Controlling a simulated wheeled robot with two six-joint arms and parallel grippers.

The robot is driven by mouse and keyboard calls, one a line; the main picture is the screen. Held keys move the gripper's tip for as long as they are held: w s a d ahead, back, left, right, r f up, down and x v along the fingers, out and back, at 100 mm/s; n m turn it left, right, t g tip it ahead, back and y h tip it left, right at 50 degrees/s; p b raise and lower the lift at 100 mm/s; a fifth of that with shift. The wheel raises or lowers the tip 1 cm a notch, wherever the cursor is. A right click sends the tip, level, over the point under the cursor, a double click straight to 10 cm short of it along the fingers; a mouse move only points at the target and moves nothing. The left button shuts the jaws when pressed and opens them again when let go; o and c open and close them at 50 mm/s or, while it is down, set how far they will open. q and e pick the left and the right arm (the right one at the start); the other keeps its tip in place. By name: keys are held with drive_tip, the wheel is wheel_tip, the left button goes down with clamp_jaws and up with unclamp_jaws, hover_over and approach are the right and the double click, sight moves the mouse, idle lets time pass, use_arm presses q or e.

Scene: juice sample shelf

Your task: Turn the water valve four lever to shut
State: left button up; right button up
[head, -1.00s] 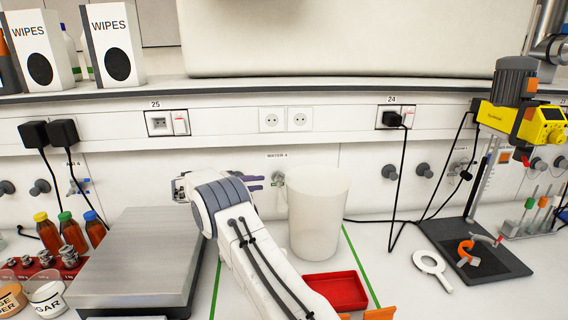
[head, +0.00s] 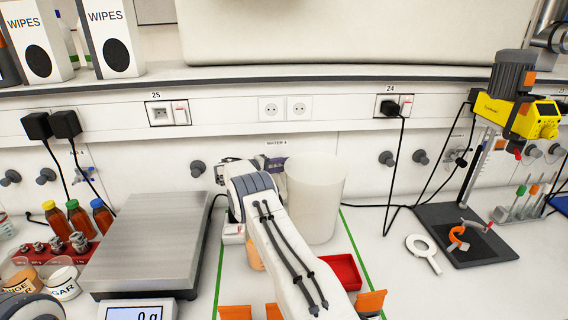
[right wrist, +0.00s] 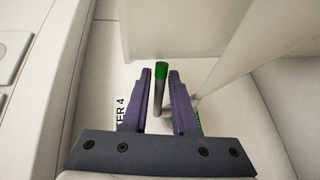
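The water valve four lever (right wrist: 159,92) shows in the right wrist view as a grey rod with a green end. My right gripper (right wrist: 161,72) is open, with its two purple fingers on either side of the lever and a gap visible beside it. In the head view the right gripper (head: 274,165) is at the wall below the WATER 4 label (head: 277,142), mostly behind my wrist. The valve itself is hidden there by my gripper and arm.
A white cylindrical container (head: 318,195) stands close to the right of my right gripper. A scale (head: 150,240) is to the left. A red tray (head: 345,270) lies in front, and a yellow stirrer (head: 515,118) stands at the right.

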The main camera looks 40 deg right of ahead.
clamp_jaws()
drive_tip(key=shift+a, duration=0.1)
idle(1.2)
